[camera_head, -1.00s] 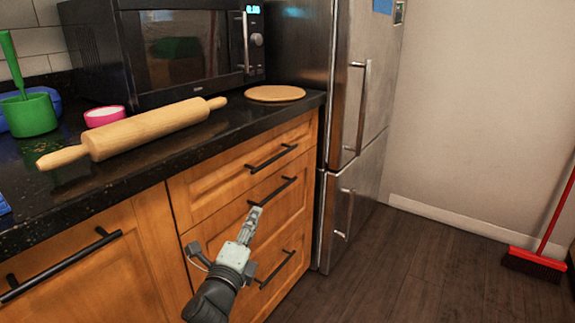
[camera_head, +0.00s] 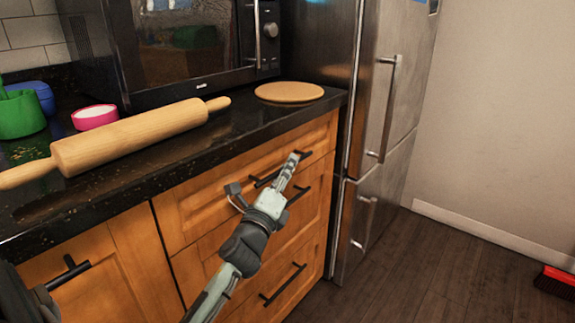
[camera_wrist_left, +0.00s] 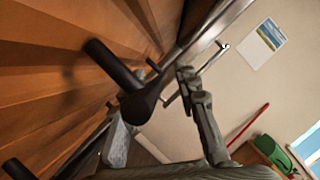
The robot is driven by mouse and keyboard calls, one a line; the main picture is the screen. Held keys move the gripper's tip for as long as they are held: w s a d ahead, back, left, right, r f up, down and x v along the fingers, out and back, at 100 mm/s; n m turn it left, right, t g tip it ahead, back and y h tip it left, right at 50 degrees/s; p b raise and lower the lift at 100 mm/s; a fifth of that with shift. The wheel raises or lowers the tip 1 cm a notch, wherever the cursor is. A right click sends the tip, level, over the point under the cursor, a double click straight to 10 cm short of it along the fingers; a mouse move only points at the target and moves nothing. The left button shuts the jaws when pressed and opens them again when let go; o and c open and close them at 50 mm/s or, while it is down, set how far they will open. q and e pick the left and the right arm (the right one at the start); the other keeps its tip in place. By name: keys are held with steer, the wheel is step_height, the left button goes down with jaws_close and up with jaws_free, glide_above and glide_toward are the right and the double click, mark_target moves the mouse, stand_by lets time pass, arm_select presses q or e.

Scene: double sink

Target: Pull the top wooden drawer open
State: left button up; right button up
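The top wooden drawer (camera_head: 200,205) is shut in the cabinet below the dark counter. Its black bar handle (camera_head: 262,181) is partly hidden by my left gripper (camera_head: 293,163) in the head view. The gripper is at the right part of that handle. In the left wrist view, the two fingers of my left gripper (camera_wrist_left: 152,104) are spread apart. A black bar handle (camera_wrist_left: 110,65) lies between them, with clear space to the right finger. Whether a finger touches it I cannot tell. My right gripper is in neither view.
Lower drawers with black handles (camera_head: 283,285) lie beneath. A steel fridge (camera_head: 385,140) stands close on the right. A rolling pin (camera_head: 130,135) and a round wooden board (camera_head: 289,92) lie on the counter.

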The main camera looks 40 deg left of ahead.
arm_select(q)
steer(key=shift+w+a, duration=0.15)
steer(key=shift+w, duration=0.3)
steer(key=shift+c, duration=0.6)
jaws_close()
